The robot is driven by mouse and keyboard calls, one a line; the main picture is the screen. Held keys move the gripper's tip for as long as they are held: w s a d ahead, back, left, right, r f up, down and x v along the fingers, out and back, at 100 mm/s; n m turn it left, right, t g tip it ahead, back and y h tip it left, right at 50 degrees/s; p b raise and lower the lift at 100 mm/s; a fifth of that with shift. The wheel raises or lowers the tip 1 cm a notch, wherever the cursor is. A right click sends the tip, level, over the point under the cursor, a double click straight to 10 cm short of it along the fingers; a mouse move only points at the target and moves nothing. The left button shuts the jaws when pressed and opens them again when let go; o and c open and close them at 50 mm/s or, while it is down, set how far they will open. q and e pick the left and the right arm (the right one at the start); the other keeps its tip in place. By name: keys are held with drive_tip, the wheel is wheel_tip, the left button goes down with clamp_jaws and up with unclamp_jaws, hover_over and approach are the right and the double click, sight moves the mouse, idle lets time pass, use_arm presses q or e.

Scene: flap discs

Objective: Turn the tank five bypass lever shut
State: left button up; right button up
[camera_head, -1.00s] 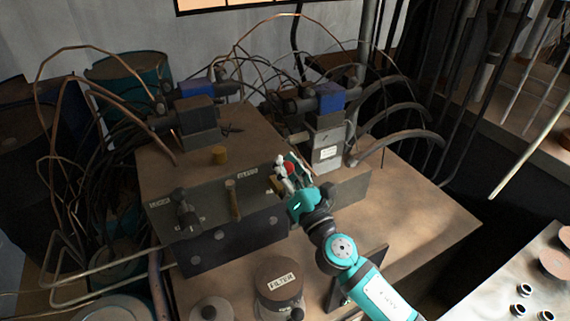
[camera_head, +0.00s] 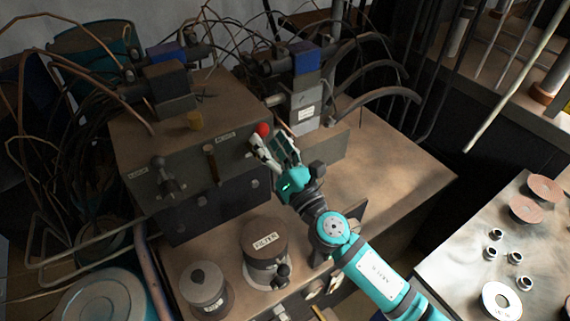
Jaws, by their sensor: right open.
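A lever with a red knob (camera_head: 262,130) stands at the right end of the front of a brown-topped grey box (camera_head: 185,140). My right gripper (camera_head: 268,142) is open just in front of and below the knob. Its fingers cover most of the lever's arm, so its angle is hard to read. I cannot tell whether a finger touches it. A small label (camera_head: 226,136) beside it is too small to read. Two other handles, a brown one (camera_head: 210,162) and a dark one (camera_head: 166,178), are further left on the same box. My left gripper is not in view.
A canister labelled FILTER (camera_head: 266,243) and a smaller lidded pot (camera_head: 204,286) stand in front of the box. Hoses and cables crowd behind it. A metal table (camera_head: 455,270) with rings and discs is at right. The brown bench top (camera_head: 385,180) right of the box is mostly clear.

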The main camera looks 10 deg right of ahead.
drive_tip(key=v, duration=0.8)
drive_tip(key=shift+f, duration=0.1)
